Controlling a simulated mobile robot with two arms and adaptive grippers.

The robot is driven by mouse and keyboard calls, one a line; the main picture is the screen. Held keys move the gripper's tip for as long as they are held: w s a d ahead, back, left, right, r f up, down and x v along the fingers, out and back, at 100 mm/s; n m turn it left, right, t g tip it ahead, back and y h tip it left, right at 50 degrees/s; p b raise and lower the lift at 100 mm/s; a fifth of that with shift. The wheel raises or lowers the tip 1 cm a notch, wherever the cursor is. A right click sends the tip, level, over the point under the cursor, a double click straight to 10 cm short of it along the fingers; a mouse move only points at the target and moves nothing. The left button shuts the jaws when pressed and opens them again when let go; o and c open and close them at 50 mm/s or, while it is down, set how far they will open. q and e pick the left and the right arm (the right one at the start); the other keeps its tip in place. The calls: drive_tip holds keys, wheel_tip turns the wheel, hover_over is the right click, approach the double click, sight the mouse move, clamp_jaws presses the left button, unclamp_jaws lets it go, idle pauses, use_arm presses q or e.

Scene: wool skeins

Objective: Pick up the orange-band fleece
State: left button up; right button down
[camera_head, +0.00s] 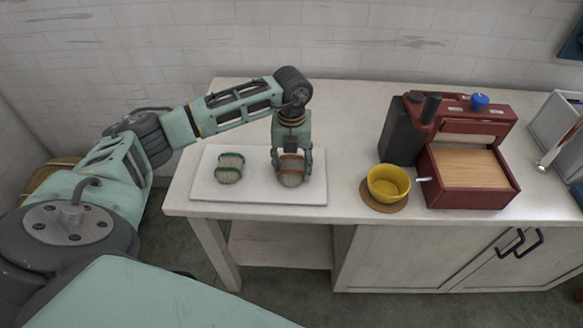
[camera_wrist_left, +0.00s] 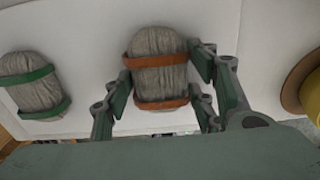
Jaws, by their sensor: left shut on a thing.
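The orange-band fleece (camera_head: 291,171) is a grey rounded skein with two orange bands. It is on the right half of the white tray (camera_head: 255,195) in the head view. My left gripper (camera_head: 291,168) comes down over it from above, shut on its sides. In the left wrist view, the orange-band fleece (camera_wrist_left: 158,68) is between the two fingers of my left gripper (camera_wrist_left: 160,88). I cannot tell whether it is clear of the tray. A similar grey fleece with green bands (camera_head: 229,168) lies on the tray to the left, apart from the gripper. My right gripper is out of view.
A yellow bowl (camera_head: 389,181) stands on a round brown coaster (camera_head: 384,205) right of the tray. Beyond it is a dark red box-like machine (camera_head: 471,187) with a wooden panel. The table (camera_head: 345,111) is bare behind the tray and bowl.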

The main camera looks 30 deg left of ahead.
use_arm(q)
drive_tip(key=shift+c, duration=0.9)
drive_tip(key=shift+r, duration=0.15)
